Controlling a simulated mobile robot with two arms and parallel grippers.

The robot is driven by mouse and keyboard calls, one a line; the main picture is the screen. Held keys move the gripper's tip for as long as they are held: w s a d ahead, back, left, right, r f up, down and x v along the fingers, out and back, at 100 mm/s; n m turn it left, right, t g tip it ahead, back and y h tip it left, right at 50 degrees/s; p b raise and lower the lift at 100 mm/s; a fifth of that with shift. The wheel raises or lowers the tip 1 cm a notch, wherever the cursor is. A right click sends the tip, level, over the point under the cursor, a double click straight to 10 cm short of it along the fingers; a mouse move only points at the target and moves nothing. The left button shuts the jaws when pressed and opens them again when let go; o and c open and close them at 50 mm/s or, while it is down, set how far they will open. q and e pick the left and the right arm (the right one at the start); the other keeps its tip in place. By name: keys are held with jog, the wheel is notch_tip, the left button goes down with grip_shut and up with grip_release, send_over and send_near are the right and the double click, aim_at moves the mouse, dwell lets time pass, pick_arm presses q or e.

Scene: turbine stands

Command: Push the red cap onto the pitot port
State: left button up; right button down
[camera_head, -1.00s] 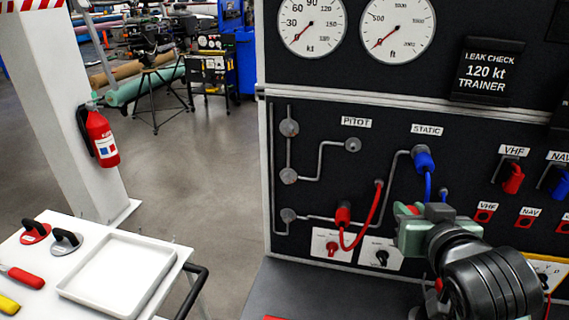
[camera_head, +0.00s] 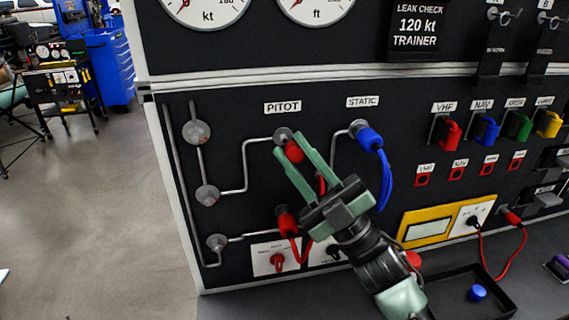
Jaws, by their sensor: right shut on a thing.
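The red cap (camera_head: 294,152) sits between the green fingers of my right gripper (camera_head: 291,146), which is shut on it. The grey pitot port (camera_head: 283,134) is under the PITOT label on the black panel. The cap is just below and right of the port in the picture, overlapping its edge; I cannot tell whether they touch. The fingers hide part of the port's surroundings. My right arm comes in from the lower right. My left gripper is out of view.
A blue cap (camera_head: 369,140) with a blue lead is on the static port. Another red fitting (camera_head: 286,221) with a red lead is on the panel below my gripper. A black tray (camera_head: 462,299) holding a blue piece (camera_head: 477,292) lies on the bench at lower right.

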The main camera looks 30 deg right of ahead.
jog(key=shift+w+d+f+n+g+y, duration=0.1)
jog(key=shift+w+f+n+g+y, duration=0.2)
jog(key=shift+w+n+y, duration=0.35)
jog(key=shift+w+f+n+g+y, duration=0.2)
jog(key=shift+w+n+g+y, duration=0.2)
jog(key=shift+w+n+y, duration=0.2)
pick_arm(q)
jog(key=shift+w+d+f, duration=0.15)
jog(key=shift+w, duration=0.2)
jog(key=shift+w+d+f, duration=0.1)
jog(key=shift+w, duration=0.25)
pick_arm(e)
jog(key=shift+w, duration=0.15)
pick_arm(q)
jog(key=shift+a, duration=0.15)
pick_arm(e)
jog(key=shift+w+d, duration=0.15)
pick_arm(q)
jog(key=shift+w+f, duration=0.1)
pick_arm(e)
jog(key=shift+w+d, duration=0.15)
jog(key=shift+w, duration=0.5)
pick_arm(q)
jog(key=shift+b, duration=0.3)
pick_arm(e)
jog(key=shift+w+d, duration=0.1)
jog(key=shift+w, duration=0.1)
jog(key=shift+w+d+r, duration=0.1)
jog(key=shift+d+r, duration=0.05)
jog(key=shift+r, duration=0.05)
